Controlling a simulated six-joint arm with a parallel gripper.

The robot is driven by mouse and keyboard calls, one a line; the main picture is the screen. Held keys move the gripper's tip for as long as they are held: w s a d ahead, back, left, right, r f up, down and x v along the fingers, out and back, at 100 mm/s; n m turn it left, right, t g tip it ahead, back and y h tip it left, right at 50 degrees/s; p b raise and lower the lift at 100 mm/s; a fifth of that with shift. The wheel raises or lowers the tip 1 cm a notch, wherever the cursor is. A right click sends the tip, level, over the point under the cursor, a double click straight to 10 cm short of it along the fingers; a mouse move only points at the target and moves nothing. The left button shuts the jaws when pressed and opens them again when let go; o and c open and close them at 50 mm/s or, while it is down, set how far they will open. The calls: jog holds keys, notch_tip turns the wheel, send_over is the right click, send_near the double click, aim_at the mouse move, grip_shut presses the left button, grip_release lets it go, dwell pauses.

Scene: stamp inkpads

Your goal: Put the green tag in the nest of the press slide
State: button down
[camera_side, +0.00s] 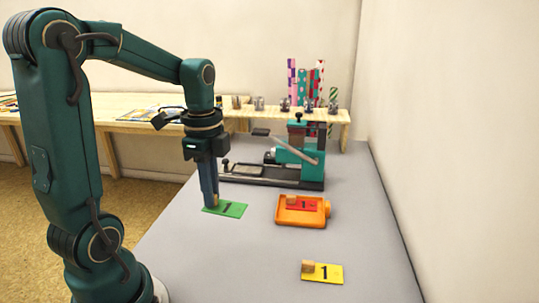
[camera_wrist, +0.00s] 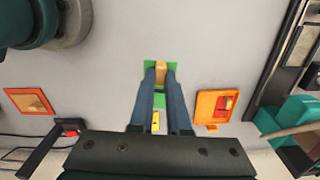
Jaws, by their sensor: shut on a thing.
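The green tag (camera_side: 232,209) is a flat plate with a dark "1" and a small wooden block on it. My gripper (camera_side: 213,204) points straight down, with its fingers shut on the wooden block. In the wrist view the block (camera_wrist: 161,70) sits between the fingertips, and parts of the green plate (camera_wrist: 150,66) show around it. The plate is at or just above the grey table; I cannot tell which. The press (camera_side: 300,155) is teal with a dark base and a lever. Its slide nest (camera_side: 243,170) looks empty, behind and right of my gripper.
An orange tray (camera_side: 284,219) holding a red tag (camera_side: 303,204) stands right of the green tag. A yellow tag (camera_side: 329,273) with a wooden block lies nearer the front. A wooden shelf (camera_side: 335,115) with several small items runs behind the press. Grey table between these things is clear.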

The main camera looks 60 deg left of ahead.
jog(key=s+a+n, duration=0.1)
jog(key=s+a, duration=0.1)
send_over(254, 264)
notch_tip(254, 264, down, 7)
jog(key=shift+s+f, duration=0.1)
jog(key=shift+f, duration=2.05)
jog(key=c, duration=0.9)
grip_release()
jog(key=shift+f, duration=0.1)
